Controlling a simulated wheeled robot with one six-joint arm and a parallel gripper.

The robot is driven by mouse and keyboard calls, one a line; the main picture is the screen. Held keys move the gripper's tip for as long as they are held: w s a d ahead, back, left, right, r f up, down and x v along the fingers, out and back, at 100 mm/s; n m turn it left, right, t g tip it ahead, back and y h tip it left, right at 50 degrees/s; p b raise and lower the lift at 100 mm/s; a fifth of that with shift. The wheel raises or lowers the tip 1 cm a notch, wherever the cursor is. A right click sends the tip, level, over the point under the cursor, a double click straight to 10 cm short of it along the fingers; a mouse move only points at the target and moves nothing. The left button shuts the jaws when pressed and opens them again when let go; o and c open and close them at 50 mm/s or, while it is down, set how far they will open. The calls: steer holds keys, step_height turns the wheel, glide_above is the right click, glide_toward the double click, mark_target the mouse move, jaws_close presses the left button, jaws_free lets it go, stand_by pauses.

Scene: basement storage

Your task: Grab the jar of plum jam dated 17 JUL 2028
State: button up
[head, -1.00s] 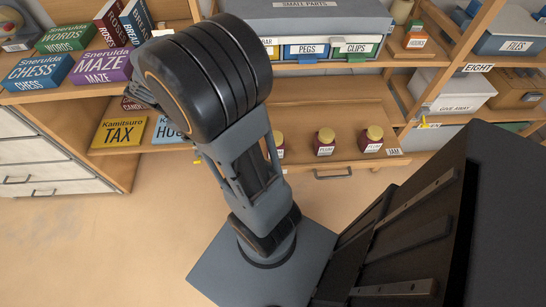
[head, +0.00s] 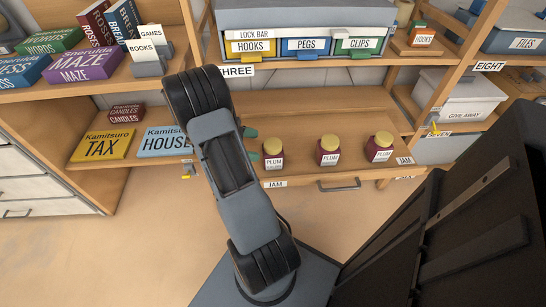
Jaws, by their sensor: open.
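Three plum jam jars with yellow lids and dark red bodies stand upright in a row on the wooden shelf: a left jar (head: 273,160), a middle jar (head: 329,157) and a right jar (head: 379,154). Their white labels read PLUM; the dates are too small to read. My arm hides the rest of the gripper and part of the shelf.
Left of my arm lie a TAX box (head: 106,145) and a HOUSE box (head: 166,142). The upper shelf holds a small-parts cabinet (head: 300,18). The shelf behind the jars is clear.

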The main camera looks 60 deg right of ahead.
mark_target(264, 146)
steer(key=shift+b+x, duration=1.1)
steer(key=shift+x, duration=2.25)
steer(key=shift+c, duration=0.3)
steer(key=shift+r, duration=0.1)
steer(key=c, duration=1.2)
